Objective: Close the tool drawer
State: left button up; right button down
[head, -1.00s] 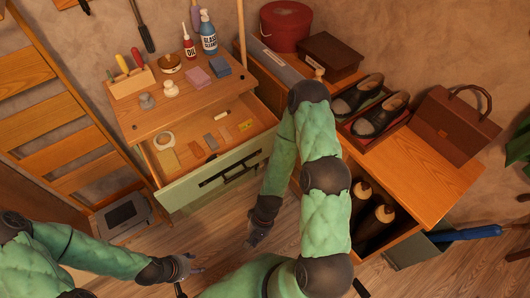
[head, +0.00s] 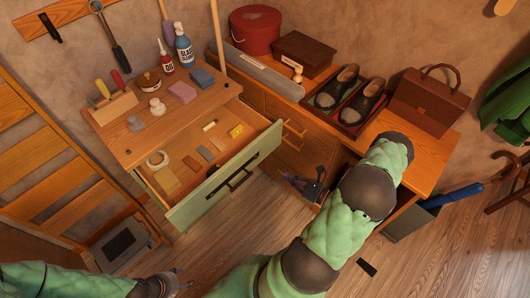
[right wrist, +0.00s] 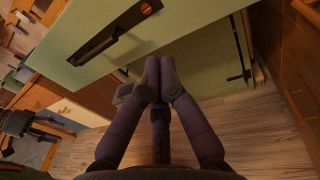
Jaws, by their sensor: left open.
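The tool drawer (head: 270,140) is pulled out of the wooden cabinet, with a pale green front and a dark bar handle (head: 241,180). Small items lie inside it. In the right wrist view the green drawer front (right wrist: 190,22) and its dark handle (right wrist: 113,34) fill the top. My right gripper (head: 290,181) is to the right of the drawer front, apart from it. In the right wrist view its fingertips (right wrist: 160,70) are together with nothing between them, below the drawer front. My left gripper (head: 182,281) is open and empty at the bottom, away from the drawer.
The cabinet top (head: 165,120) holds bottles, a tool holder and sponges. To the right, a wooden bench (head: 430,150) carries a red round box (head: 255,30), shoes (head: 352,95) and a brown bag (head: 425,100). A grey step box (head: 120,245) stands at left. Floor before the drawer is clear.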

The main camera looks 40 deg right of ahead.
jog(key=s+d+r+m+t+h, duration=0.1)
jog(key=d+h, duration=0.1)
jog(key=d, duration=0.1)
jog(key=b, duration=0.4)
send_near(266, 148)
jog(key=shift+h, duration=0.4)
jog(key=w, duration=0.4)
jog(key=w+a, duration=0.1)
jog(key=w, duration=0.2)
jog(key=shift+r, duration=0.1)
